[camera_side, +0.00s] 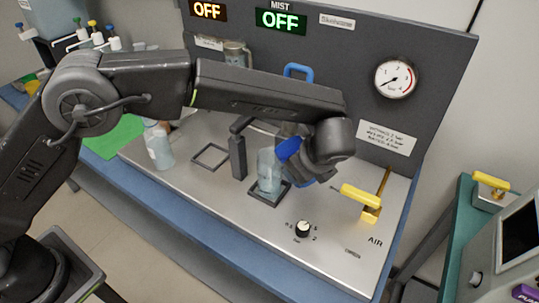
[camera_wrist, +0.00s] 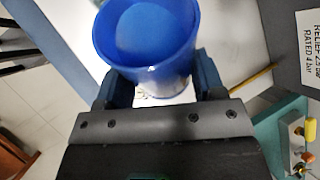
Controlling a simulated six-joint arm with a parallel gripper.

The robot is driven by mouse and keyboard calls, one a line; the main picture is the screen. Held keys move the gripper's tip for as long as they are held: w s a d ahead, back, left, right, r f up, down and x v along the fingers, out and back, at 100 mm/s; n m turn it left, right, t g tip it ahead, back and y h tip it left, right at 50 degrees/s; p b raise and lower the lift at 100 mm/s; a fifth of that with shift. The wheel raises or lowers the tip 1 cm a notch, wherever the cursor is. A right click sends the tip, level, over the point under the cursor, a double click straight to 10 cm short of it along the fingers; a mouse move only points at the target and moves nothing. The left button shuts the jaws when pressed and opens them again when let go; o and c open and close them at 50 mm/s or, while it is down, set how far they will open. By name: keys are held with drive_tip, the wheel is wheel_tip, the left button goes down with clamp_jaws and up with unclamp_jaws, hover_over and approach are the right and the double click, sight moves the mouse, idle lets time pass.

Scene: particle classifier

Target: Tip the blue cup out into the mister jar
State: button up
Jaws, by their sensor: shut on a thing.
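The blue cup (camera_side: 288,149) is held by my gripper (camera_side: 306,164) and looks tilted, just above and to the right of a clear jar, the likely mister jar (camera_side: 267,172). The jar stands upright in a dark square frame (camera_side: 268,199) on the metal deck. In the wrist view the cup (camera_wrist: 146,40) sits between the two fingers of my gripper (camera_wrist: 162,82), its round mouth facing the camera. Its inside looks plain blue. I cannot tell whether anything is falling from it. Small pale specks show below the cup.
A dark post (camera_side: 238,157) stands just left of the jar. An empty square frame (camera_side: 210,156) and a bottle (camera_side: 158,146) are farther left. A yellow-handled lever (camera_side: 362,198) is to the right, and a black knob (camera_side: 302,229) is in front. The MIST sign (camera_side: 281,20) reads OFF.

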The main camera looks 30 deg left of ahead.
sight(297, 144)
drive_tip(key=shift+a+r+n+h, duration=0.2)
drive_tip(key=shift+r+h, duration=0.45)
drive_tip(key=shift+h, duration=0.3)
drive_tip(key=shift+a+r+n+h, duration=0.1)
drive_tip(key=shift+r+n+h, duration=0.1)
drive_tip(key=shift+r+h, duration=0.6)
drive_tip(key=shift+a+r+n+h, duration=0.2)
drive_tip(key=shift+r+h, duration=0.25)
drive_tip(key=shift+h, duration=0.7)
idle(2.4)
drive_tip(key=shift+w+a+r+g+h, duration=0.1)
drive_tip(key=shift+a+r+g+h, duration=0.2)
drive_tip(key=shift+a+r+h, duration=0.55)
idle(1.8)
